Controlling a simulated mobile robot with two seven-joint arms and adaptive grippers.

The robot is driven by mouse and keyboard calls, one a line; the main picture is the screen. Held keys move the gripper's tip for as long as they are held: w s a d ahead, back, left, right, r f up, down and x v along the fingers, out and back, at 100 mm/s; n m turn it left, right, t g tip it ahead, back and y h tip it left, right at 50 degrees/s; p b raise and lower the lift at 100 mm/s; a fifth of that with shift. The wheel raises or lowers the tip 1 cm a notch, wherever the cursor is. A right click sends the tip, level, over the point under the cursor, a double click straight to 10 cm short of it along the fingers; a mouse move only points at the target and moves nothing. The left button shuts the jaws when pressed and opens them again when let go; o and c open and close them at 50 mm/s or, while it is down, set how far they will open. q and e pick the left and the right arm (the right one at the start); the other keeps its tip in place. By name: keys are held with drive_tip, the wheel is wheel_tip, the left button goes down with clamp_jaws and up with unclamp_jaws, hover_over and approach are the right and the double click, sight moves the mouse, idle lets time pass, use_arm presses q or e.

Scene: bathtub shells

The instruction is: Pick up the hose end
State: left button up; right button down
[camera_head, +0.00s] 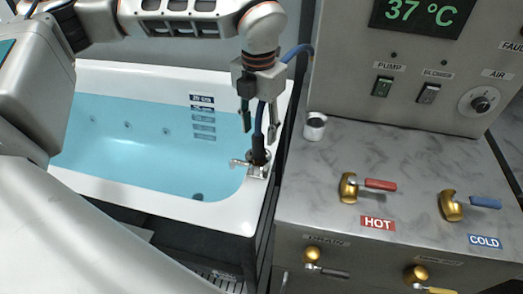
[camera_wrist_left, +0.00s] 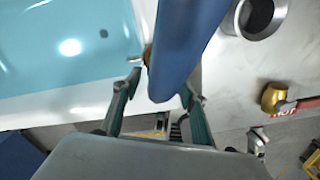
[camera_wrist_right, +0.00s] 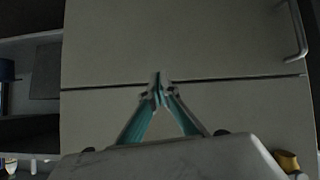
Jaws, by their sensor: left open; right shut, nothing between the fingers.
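The blue hose (camera_head: 259,117) comes over from behind the control panel and drops to a black hose end (camera_head: 258,149), which stands upright at a metal fitting (camera_head: 256,169) on the tub's right corner. My left gripper (camera_head: 259,134) is open and points down just above the hose end. In the left wrist view the blue hose (camera_wrist_left: 185,45) looms large and appears between the open fingers (camera_wrist_left: 162,88); I cannot tell whether they touch it. My right gripper (camera_wrist_right: 158,80) is shut and empty, facing a grey panel. It is not seen in the head view.
The white tub (camera_head: 215,214) holds blue water. To its right, a marble-grey counter (camera_head: 330,165) carries a metal cup (camera_head: 315,126), a red HOT lever (camera_head: 380,184) and a blue COLD lever (camera_head: 485,202). The control panel (camera_head: 405,60) rises behind.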

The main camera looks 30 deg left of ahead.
sight(258, 147)
use_arm(q)
drive_tip(key=shift+a+f, duration=0.1)
drive_tip(key=shift+f, duration=0.4)
drive_tip(key=f, duration=0.6)
drive_tip(key=shift+w+a+f, duration=0.2)
drive_tip(key=shift+w+f, duration=0.1)
drive_tip(key=shift+w, duration=0.05)
clamp_jaws()
